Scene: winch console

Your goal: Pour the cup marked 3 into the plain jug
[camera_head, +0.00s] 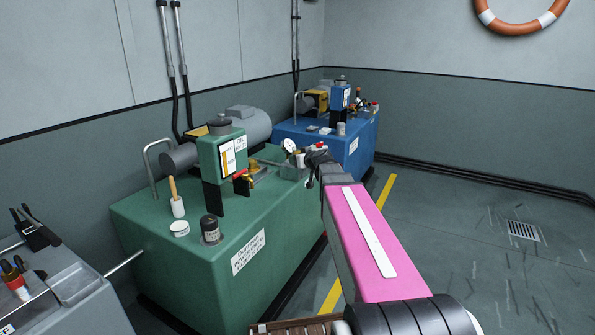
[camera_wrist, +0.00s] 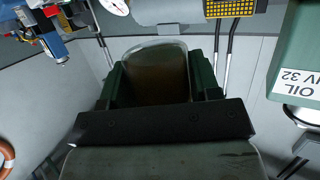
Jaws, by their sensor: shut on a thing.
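My gripper (camera_head: 317,160) is at the far end of my pink arm, beside the far right end of the green unit's top. In the wrist view, my gripper (camera_wrist: 158,85) is shut on a clear, round-edged cup (camera_wrist: 158,50) with a brownish tint inside. No number shows on the cup, so I cannot tell whether it is the one marked 3. The wrist picture is upside down, with lettering inverted, and I cannot tell how far the cup is tilted. I cannot make out a plain jug in either view.
The green unit (camera_head: 190,262) carries a labelled green box (camera_head: 208,150), a dark jar (camera_head: 210,229), a white tub (camera_head: 179,229) and a brush (camera_head: 177,200). A blue unit (camera_head: 352,158) stands behind.

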